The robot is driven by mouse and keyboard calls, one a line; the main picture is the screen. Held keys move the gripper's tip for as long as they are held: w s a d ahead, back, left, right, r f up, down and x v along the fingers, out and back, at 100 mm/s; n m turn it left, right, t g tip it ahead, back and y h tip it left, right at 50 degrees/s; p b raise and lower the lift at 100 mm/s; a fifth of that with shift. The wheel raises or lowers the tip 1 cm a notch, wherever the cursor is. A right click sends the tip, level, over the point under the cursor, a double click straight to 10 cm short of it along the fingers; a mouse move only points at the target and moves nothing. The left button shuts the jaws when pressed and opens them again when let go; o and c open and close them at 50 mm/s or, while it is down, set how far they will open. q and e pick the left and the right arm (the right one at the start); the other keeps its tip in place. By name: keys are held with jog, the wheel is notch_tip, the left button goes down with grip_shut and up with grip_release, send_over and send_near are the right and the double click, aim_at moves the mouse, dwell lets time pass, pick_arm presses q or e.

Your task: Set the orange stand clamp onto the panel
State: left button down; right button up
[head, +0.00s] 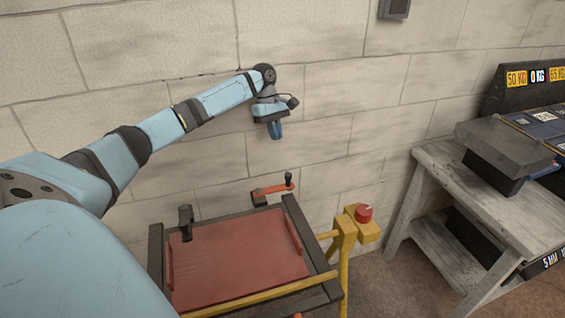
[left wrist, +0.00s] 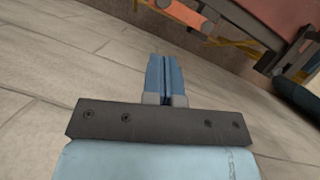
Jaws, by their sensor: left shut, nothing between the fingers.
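The orange clamp (head: 272,189) with a dark upright handle sits at the back edge of the frame, behind the panel. It also shows at the top of the left wrist view (left wrist: 186,14), partly cut off. The red panel (head: 235,262) lies in the dark frame, and part of it shows in the left wrist view (left wrist: 262,12). My left gripper (head: 276,132) points down in front of the wall, above the orange clamp and apart from it. Its blue fingers are together and empty, as in the left wrist view (left wrist: 167,75). My right gripper is not in view.
A dark upright clamp-like part (head: 185,223) stands at the panel's back left. A yellow post with a red button (head: 364,213) stands right of the frame. A grey wooden bench (head: 440,160) with dark blocks is at right. The block wall is close behind.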

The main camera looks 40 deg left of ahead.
pick_arm(q)
jog(key=shift+d, duration=0.1)
jog(key=x, duration=1)
